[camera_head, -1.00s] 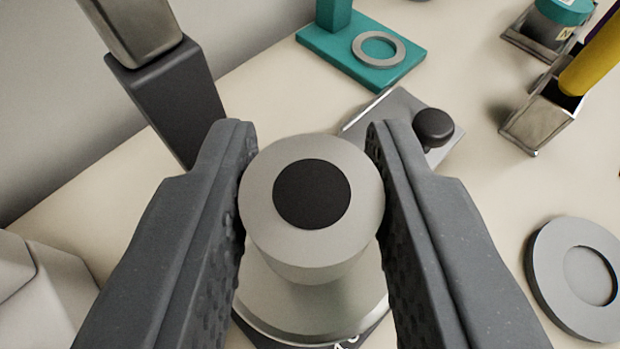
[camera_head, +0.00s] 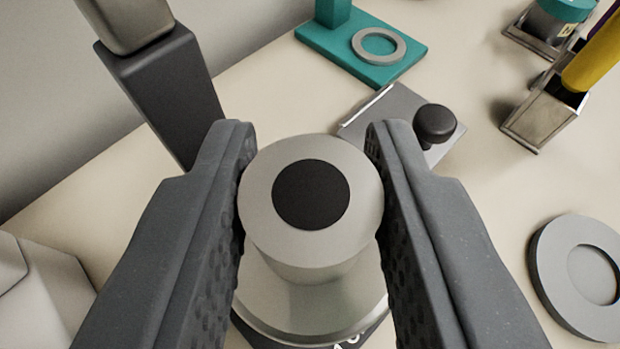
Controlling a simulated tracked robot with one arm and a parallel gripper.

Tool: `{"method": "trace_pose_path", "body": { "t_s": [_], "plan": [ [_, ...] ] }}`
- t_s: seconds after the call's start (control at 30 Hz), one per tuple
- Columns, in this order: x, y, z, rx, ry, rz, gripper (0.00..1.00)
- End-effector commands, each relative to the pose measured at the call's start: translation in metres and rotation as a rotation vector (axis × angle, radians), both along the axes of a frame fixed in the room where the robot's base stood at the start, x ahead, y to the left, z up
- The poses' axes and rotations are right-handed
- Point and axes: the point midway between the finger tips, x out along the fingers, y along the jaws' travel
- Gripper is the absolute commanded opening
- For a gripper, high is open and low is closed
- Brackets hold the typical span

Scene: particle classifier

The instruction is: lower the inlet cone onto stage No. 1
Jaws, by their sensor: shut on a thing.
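The inlet cone (camera_head: 262,200) is a pale metal piece with a flat round top and a dark round opening in its middle. My gripper (camera_head: 312,185) is shut on it, one finger on each side of the upper rim. Below it is a wider metal round part (camera_head: 300,315) with a dark lower edge and some white lettering at the bottom of the view. I cannot tell whether this wide part belongs to the cone or to the stage under it, nor whether there is a gap. My fingers hide its sides.
A teal stand (camera_head: 345,55) with a grey ring (camera_head: 378,46) is at the back. A grey plate with a black knob (camera_head: 435,123) lies behind the cone. A grey disc (camera_head: 577,278) lies at right. Metal holders (camera_head: 545,118) stand back right. A dark post (camera_head: 165,95) rises at left.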

Motion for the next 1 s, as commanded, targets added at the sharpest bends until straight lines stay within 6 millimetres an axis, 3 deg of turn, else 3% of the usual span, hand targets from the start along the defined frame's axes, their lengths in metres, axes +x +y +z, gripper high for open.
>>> {"method": "trace_pose_path", "body": {
  "t_s": [0.37,0.4,0.47,0.5,0.8,1.0],
  "plan": [
    [0.0,0.0,-0.004,0.0,-0.001,0.0,0.0],
    [0.0,0.0,-0.004,0.0,-0.001,0.0,0.33],
    [0.0,0.0,-0.004,0.0,-0.001,0.0,0.5],
    [0.0,0.0,-0.004,0.0,-0.001,0.0,0.53],
    [-0.001,0.0,-0.003,0.0,0.0,0.0,0.53],
    [-0.019,0.0,0.004,0.0,0.0,0.003,0.53]
  ]
}}
